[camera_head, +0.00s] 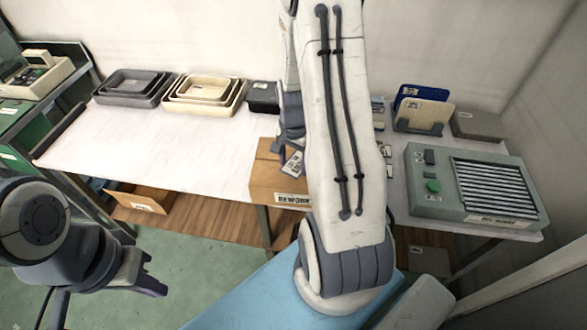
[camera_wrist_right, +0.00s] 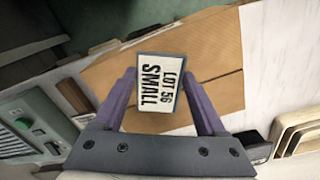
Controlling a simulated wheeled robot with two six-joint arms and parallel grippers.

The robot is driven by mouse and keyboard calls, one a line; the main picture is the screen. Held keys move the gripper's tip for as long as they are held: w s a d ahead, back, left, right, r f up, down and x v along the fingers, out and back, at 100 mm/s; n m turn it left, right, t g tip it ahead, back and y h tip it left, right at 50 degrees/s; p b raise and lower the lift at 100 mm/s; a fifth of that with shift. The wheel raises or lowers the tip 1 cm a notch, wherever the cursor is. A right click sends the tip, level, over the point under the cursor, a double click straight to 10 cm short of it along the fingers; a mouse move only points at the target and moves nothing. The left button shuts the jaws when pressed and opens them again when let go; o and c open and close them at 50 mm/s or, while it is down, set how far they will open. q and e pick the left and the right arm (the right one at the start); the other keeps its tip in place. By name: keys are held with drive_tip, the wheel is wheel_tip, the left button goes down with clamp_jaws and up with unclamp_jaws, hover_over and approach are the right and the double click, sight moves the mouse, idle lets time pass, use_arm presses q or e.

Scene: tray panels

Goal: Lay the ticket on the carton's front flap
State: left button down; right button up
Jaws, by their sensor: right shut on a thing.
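The brown carton (camera_head: 275,180) stands at the table's front edge, partly behind my right arm, with a printed label on its front. In the right wrist view the carton's brown top (camera_wrist_right: 215,50) lies behind the ticket, with a seam across it. My right gripper (camera_head: 290,150) is shut on the ticket (camera_wrist_right: 162,85), which reads "LOT 56 SMALL". The ticket is a pale card with a dark edge, held over the carton; whether it touches the carton I cannot tell. My left gripper (camera_head: 148,273) is empty and looks open, low at the left, away from the table.
Grey trays (camera_head: 133,87), cream trays (camera_head: 205,93) and a black bin (camera_head: 263,97) stand at the table's back. A grey-green machine (camera_head: 470,188) and a tan board in a holder (camera_head: 422,115) stand at the right. The table's left front is clear. Another open box (camera_head: 143,199) sits below.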

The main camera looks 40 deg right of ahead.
sight(293, 168)
wheel_tip(293, 168, down, 4)
drive_tip(key=shift+r+p, duration=0.1)
drive_tip(key=shift+p, duration=0.3)
drive_tip(key=shift+f, duration=0.25)
drive_tip(key=shift+f+b, duration=0.25)
drive_tip(key=shift+b, duration=0.05)
drive_tip(key=o, duration=1.1)
drive_tip(key=shift+o, duration=0.8)
drive_tip(key=shift+a, duration=0.1)
drive_tip(key=shift+s, duration=0.1)
